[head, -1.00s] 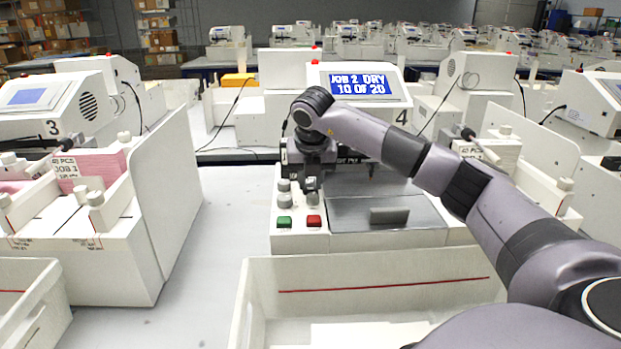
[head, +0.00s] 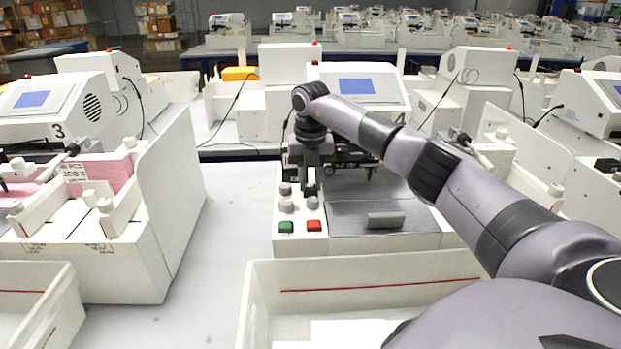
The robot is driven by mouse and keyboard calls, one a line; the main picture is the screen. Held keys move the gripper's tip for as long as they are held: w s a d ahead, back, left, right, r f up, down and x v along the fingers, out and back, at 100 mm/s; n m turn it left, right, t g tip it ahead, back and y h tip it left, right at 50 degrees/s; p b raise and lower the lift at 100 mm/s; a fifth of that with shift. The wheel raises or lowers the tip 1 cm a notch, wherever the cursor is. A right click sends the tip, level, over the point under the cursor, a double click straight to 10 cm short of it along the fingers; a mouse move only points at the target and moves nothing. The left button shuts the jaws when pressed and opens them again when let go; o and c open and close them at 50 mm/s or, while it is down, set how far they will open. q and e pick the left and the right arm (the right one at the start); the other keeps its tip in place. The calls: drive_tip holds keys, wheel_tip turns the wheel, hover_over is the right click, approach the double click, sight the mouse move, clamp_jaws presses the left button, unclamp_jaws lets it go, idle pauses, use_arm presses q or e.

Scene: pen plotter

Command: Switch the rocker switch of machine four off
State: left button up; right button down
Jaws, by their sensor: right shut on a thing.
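Machine four (head: 330,72) stands at the centre, its number partly hidden by my right arm. Its display (head: 356,86) is plain blue with no text. My right gripper (head: 310,190) points down at the control panel at the machine's front left. It is shut on a small part there, which its fingers hide. Grey knobs (head: 286,205) sit beside it, with a green button (head: 286,227) and a red button (head: 314,226) in front. I cannot make out the rocker switch; the gripper and wrist cover part of this area. My left gripper is not in view.
A white bin (head: 380,268) with a red line stands in front of machine four. Machine three (head: 85,100) and its feeder with pink card stock (head: 105,172) stand at the left. The grey table between them (head: 225,215) is clear.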

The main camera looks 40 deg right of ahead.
sight(311, 189)
drive_tip(key=shift+r, duration=0.1)
drive_tip(key=c, duration=0.9)
unclamp_jaws()
wheel_tip(311, 189, up, 7)
drive_tip(key=shift+s+a+r+b, duration=0.1)
drive_tip(key=shift+s+a+b, duration=0.05)
drive_tip(key=shift+b, duration=0.3)
